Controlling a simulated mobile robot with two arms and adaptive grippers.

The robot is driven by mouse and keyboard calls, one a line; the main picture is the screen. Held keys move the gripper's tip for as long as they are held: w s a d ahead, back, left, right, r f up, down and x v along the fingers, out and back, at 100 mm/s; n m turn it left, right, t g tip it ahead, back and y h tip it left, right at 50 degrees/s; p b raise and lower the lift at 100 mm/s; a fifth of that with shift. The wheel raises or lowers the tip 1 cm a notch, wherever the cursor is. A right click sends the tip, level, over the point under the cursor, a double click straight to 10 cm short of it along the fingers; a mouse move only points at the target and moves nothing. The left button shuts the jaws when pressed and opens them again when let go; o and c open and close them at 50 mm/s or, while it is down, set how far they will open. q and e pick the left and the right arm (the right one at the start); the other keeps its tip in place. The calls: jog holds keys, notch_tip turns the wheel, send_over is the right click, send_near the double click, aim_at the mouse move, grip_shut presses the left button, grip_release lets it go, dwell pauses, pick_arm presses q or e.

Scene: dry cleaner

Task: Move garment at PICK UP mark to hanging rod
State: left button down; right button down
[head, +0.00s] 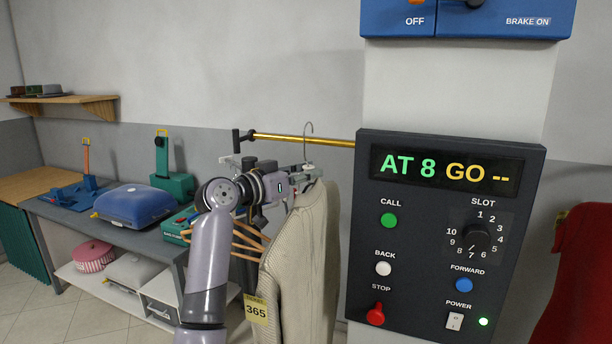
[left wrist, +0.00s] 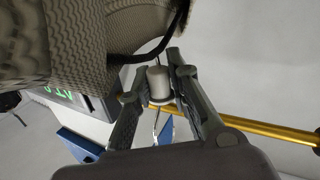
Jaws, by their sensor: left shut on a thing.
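A beige knitted garment (head: 305,250) hangs on a hanger with a yellow ticket (head: 256,308) reading 365. It also fills the top left of the left wrist view (left wrist: 60,50). My left gripper (head: 303,172) is shut on the hanger's pale neck piece (left wrist: 158,84), just below the hook. The metal hook (head: 308,128) rises above the gripper, at the brass hanging rod (head: 270,137). In the head view hook and rod overlap; I cannot tell whether the hook rests on the rod. The rod also shows in the left wrist view (left wrist: 270,130). My right gripper is out of view.
A dark control panel (head: 440,235) reading "AT 8 GO --" stands close to the garment's right. Wooden hangers (head: 248,238) hang behind my left arm. A red garment (head: 580,270) is at far right.

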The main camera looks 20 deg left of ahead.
aim_at(314, 182)
pick_arm(q)
jog(key=shift+w+r, duration=0.1)
jog(key=shift+w, duration=1.75)
jog(key=shift+f+b, duration=1.25)
jog(key=shift+f, duration=0.4)
jog(key=shift+f, duration=0.2)
jog(key=c, duration=1.4)
grip_release()
